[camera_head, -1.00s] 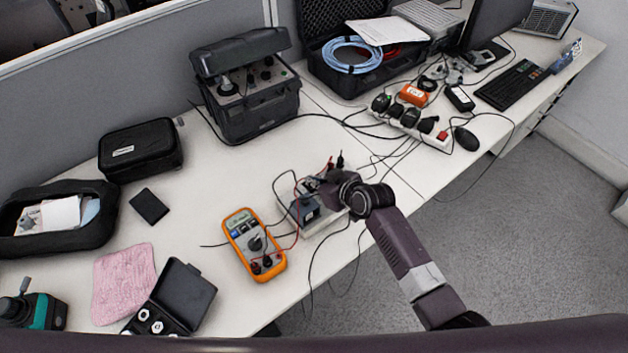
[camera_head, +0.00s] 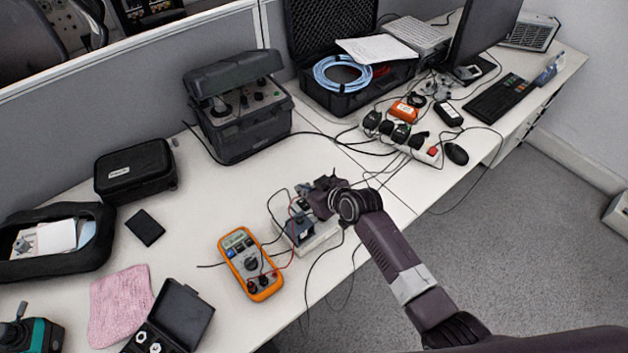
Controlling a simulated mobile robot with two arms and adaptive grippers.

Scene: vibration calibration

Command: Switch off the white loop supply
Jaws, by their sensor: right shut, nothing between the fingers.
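A small white box (camera_head: 319,239), which looks like the loop supply, sits near the table's front edge, right of the orange multimeter (camera_head: 249,264). A dark block (camera_head: 300,228) and thin leads are on it. My right gripper (camera_head: 318,190) is shut and empty, at the far right side of the white box and partly over it. It hides part of the box's top, and I cannot make out a switch there. Whether the fingers touch the box is unclear. My left gripper is not in view.
A power strip (camera_head: 432,157) with several plugs and a red switch lies farther right. A dark instrument case (camera_head: 237,130) stands behind. Red and black leads run between the multimeter and the box. A pink cloth (camera_head: 120,305) lies at left.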

